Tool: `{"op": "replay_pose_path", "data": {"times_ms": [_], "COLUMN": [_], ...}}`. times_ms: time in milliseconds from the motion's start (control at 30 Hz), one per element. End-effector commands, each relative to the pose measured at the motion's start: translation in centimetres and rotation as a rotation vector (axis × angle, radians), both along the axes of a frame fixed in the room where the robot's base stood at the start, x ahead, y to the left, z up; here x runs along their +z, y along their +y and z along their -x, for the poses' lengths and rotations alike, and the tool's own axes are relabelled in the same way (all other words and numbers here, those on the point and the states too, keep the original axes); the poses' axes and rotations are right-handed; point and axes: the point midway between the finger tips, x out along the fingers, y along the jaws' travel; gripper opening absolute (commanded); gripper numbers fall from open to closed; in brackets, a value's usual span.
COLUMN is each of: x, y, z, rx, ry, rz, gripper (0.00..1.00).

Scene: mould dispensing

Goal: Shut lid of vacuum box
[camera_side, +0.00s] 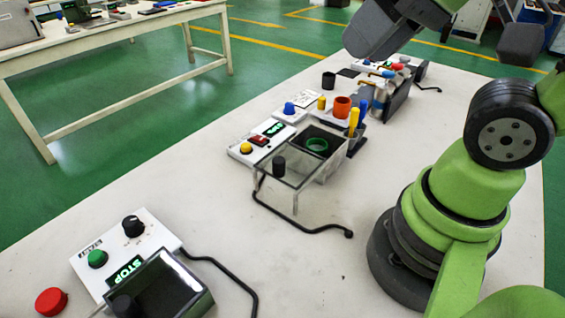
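A box with a clear lid (288,178) stands mid-table; I take it to be the vacuum box. Its lid is open, swung out toward the near side, with a black knob (279,166) on it. A green ring (317,145) lies inside the box (328,158). A white control panel (246,150) with a lit green display adjoins it on the left. Dark grey parts of my arm's end show at the top edge, well above and apart from the box. I cannot make out my gripper's fingers or anything held in them.
Behind the open box stand an orange cup (342,107) and yellow-handled tools (354,118). Black cables lie on the table.

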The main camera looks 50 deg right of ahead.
Motion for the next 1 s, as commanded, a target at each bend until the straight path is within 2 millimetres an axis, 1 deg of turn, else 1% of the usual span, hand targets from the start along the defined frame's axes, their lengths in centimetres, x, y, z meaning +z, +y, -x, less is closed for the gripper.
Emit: {"op": "replay_pose_path", "data": {"times_ms": [33,67,100,133,267,367,467,600,700,800,900,1000], "x": [-0.2,-0.3,-0.6,-0.8,-2.1,-3.4,-5.2,-8.1,-10.4,-12.5,-14.2,-15.1], "y": [0.3,0.5,0.8,1.1,2.5,3.9,5.6,8.5,10.6,12.5,13.8,14.5], "z": [-0.5,-0.9,-1.4,-1.8,-3.9,-5.5,-6.8,-8.4,-9.0,-9.3,-9.2,-9.2], "rx": [0.066,0.117,0.193,0.256,0.546,0.768,0.985,1.281,1.471,1.623,1.728,1.786], "ry": [0.042,0.069,0.112,0.145,0.287,0.388,0.487,0.619,0.706,0.779,0.834,0.865], "rz": [0.041,0.074,0.124,0.164,0.356,0.505,0.655,0.874,1.03,1.167,1.271,1.333], "gripper": [0.2,0.13,0.04,0.0,0.0,0.0,0.0,0.0,0.0,0.0,0.0,0.0]}}
